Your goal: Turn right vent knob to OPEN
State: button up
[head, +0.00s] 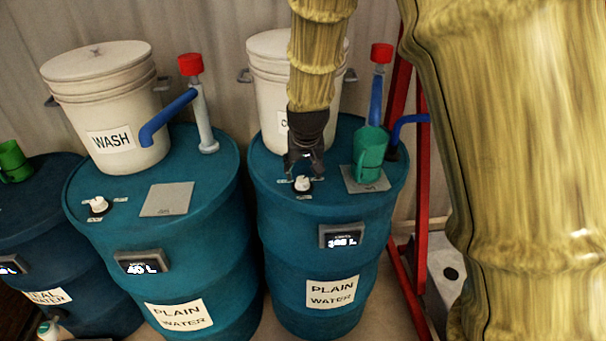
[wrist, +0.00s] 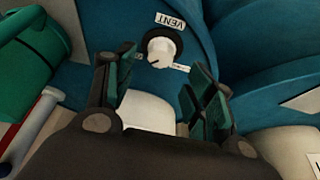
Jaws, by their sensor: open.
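The right vent knob (head: 302,184) is a small white knob on the top of the right blue drum (head: 265,187). My gripper (head: 303,172) points down just above it, open and empty. In the wrist view the knob (wrist: 159,47) sits on a dark ring, just past the fingertips and roughly between them. A VENT label (wrist: 171,21) and two small labels lie around it; the small ones are too small or covered to read surely. A short mark on the knob's face points toward the lower left in the wrist view.
A green mug (head: 370,152) stands on a grey plate right of the knob. A white bucket (head: 268,58) stands behind my gripper.

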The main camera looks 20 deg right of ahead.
jog(key=v, duration=0.6)
jog(key=shift+r, duration=0.1)
dwell(0.3)
jog(key=shift+s, duration=0.1)
